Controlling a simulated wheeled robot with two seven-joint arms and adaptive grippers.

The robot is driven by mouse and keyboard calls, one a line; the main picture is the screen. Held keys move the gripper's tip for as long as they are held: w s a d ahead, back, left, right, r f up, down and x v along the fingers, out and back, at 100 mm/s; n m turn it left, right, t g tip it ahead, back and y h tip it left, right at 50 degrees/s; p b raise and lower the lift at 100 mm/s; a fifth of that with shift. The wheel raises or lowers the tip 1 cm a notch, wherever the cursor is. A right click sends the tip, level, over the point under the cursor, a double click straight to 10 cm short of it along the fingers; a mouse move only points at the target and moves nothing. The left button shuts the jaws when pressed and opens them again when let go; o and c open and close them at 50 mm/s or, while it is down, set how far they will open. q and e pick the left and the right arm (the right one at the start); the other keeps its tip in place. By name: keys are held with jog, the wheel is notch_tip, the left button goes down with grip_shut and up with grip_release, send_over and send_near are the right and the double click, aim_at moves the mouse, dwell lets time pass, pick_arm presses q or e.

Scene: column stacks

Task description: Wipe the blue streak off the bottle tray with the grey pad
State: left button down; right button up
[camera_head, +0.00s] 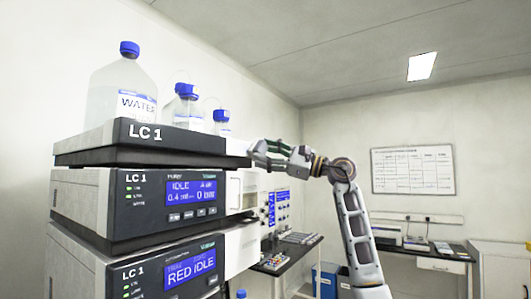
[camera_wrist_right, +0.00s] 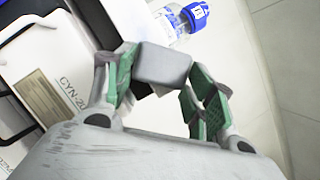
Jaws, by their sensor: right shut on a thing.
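The bottle tray (camera_head: 150,133) is the dark slab marked LC 1 on top of the instrument stack, with clear blue-capped bottles standing on it. My right gripper (camera_head: 258,154) is at the tray's right end in the head view. In the right wrist view, this gripper's green-lined fingers are shut on the grey pad (camera_wrist_right: 163,64), a small block held between the tips. I cannot tell whether the pad touches the tray. I cannot make out the blue streak in either view. My left gripper is not in view.
The large water bottle (camera_head: 120,92) and smaller bottles (camera_head: 182,108) stand on the tray. A blue-capped bottle (camera_wrist_right: 185,22) is just beyond the pad in the right wrist view. A bench (camera_head: 287,255) with equipment and a blue bin (camera_head: 327,279) are farther back.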

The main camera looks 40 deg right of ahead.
aim_at(251, 150)
jog(key=shift+a+f, duration=0.1)
dwell(0.8)
jog(key=a, duration=0.1)
jog(key=s+a, duration=0.1)
jog(key=a+b, duration=0.1)
jog(key=shift+s+a, duration=0.25)
jog(key=shift+a, duration=0.05)
dwell(0.3)
jog(key=shift+a, duration=0.1)
jog(key=shift+s+a+b, duration=0.1)
jog(key=shift+s+a, duration=0.15)
jog(key=shift+a, duration=0.35)
jog(key=shift+s+a+b, duration=0.1)
jog(key=shift+s+a, duration=0.2)
jog(key=shift+a, duration=0.35)
jog(key=shift+s+a+b, duration=0.1)
jog(key=shift+s+a, duration=0.15)
jog(key=shift+a, duration=0.35)
jog(key=shift+s+d, duration=0.1)
jog(key=shift+s+d, duration=0.15)
jog(key=shift+s, duration=0.2)
jog(key=shift+s+d+b, duration=0.3)
jog(key=shift+s+b, duration=0.05)
jog(key=shift+s, duration=0.4)
jog(key=shift+s+d+b, duration=0.35)
jog(key=shift+s+b, duration=0.05)
jog(key=shift+s, duration=0.4)
jog(key=shift+s+d+b, duration=0.3)
jog(key=shift+s+b, duration=0.05)
jog(key=shift+s, duration=0.4)
